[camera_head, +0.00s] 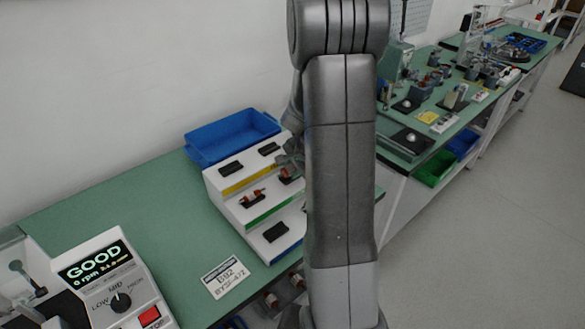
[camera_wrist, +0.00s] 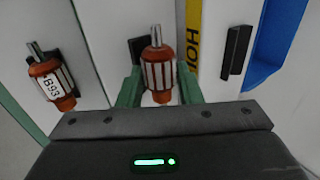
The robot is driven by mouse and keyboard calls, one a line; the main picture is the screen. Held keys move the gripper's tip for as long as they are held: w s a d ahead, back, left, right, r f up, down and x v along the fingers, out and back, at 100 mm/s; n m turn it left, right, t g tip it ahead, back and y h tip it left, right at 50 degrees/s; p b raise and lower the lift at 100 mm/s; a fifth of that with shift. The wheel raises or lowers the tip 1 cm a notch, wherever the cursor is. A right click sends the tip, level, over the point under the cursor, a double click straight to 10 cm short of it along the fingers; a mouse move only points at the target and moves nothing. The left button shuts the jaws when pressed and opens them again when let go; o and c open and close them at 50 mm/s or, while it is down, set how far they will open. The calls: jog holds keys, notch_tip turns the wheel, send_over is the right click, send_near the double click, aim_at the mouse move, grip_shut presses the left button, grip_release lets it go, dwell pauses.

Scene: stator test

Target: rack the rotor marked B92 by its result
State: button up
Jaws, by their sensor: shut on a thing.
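My gripper (camera_wrist: 160,92) is shut on an orange rotor (camera_wrist: 158,72) with a pale slotted core and a steel shaft; no mark shows on it. It is over the stepped white rack (camera_head: 222,199), in front of a dark slot. In the head view my arm mostly hides the gripper, and the held rotor (camera_head: 287,176) shows beside the arm. Another rotor (camera_wrist: 48,82), marked B93, lies on the rack left of my gripper in the wrist view. In the head view a rotor (camera_head: 253,196) lies on the middle step. The tester (camera_head: 97,262) reads GOOD, 0 rpm.
A card (camera_head: 226,277) reading B92 lies on the green bench (camera_head: 150,215). A blue bin (camera_head: 204,151) stands behind the rack. Empty dark slots show on the top step (camera_head: 231,167) and bottom step (camera_head: 275,232).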

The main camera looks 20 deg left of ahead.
jog(key=shift+s+d+f+b, duration=0.1)
jog(key=shift+s+f+b, duration=0.2)
jog(key=shift+f, duration=0.15)
jog(key=shift+s+d+f+b, duration=0.15)
jog(key=shift+f+b, duration=0.15)
jog(key=shift+f, duration=0.15)
jog(key=o, duration=1.1)
jog(key=shift+o, duration=0.6)
jog(key=shift+w+d+r, duration=0.1)
jog(key=shift+r, duration=0.5)
jog(key=v, duration=1.3)
jog(key=shift+r+b, duration=0.3)
jog(key=shift+r, duration=0.2)
jog(key=shift+f, duration=0.1)
jog(key=x, duration=1.3)
jog(key=shift+w+f+p, duration=0.25)
jog(key=shift+p, duration=0.15)
jog(key=shift+a+f, duration=0.1)
jog(key=shift+a, duration=0.1)
jog(key=shift+f, duration=0.1)
